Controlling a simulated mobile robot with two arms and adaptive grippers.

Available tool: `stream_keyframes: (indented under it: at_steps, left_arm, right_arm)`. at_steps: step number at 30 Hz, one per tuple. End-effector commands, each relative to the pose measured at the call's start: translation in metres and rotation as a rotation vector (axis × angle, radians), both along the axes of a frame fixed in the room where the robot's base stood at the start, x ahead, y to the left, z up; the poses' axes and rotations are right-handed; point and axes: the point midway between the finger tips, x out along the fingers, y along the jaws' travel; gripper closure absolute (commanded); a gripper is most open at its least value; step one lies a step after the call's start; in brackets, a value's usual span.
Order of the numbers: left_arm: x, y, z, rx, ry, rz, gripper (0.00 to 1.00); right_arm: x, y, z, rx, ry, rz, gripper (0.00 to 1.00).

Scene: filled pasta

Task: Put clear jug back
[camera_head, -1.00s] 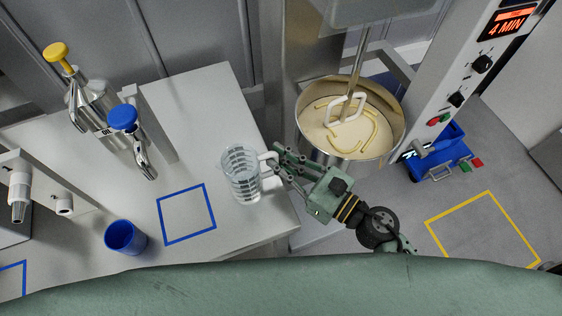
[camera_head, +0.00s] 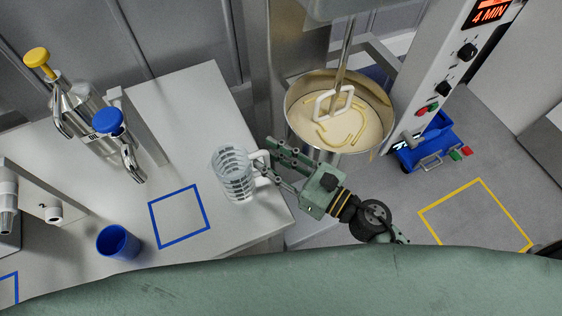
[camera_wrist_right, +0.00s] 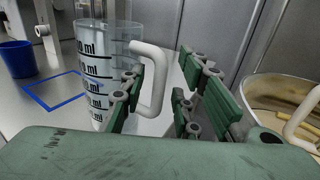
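The clear jug (camera_head: 234,176), with black volume marks and a white handle (camera_head: 261,163), stands upright on the light counter, near its right edge and to the right of the blue square outline (camera_head: 180,216). In the right wrist view the jug (camera_wrist_right: 100,75) shows its handle (camera_wrist_right: 153,75) between the fingers of my right gripper (camera_wrist_right: 160,100). The fingers are spread, with a clear gap between the handle and the right finger. My right gripper also shows in the head view (camera_head: 275,161), right of the jug. My left gripper is not in view.
A blue cup (camera_head: 117,242) stands left of the square. Dispensers with yellow (camera_head: 36,57) and blue (camera_head: 108,120) knobs stand at the back left. A mixer bowl (camera_head: 340,110) with dough is close behind my right gripper. A yellow outline (camera_head: 476,215) is clear at the right.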

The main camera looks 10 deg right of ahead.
Motion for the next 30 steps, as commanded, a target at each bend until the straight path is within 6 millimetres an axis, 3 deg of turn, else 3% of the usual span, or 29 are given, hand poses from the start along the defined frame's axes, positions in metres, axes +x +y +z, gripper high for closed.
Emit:
stream_keyframes:
  at_steps: [5,13,21,30]
  left_arm:
    - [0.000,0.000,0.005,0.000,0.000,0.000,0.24]
    - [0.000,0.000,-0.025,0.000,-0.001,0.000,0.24]
    - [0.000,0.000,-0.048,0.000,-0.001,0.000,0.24]
    - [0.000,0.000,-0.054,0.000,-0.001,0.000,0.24]
  right_arm:
    - [0.000,0.000,0.005,0.000,0.000,0.000,0.71]
    - [-0.035,-0.037,-0.005,-0.003,0.004,0.000,0.71]
    - [-0.067,-0.074,-0.002,0.000,0.003,0.000,0.71]
    - [-0.081,-0.089,0.002,0.000,0.000,0.000,0.71]
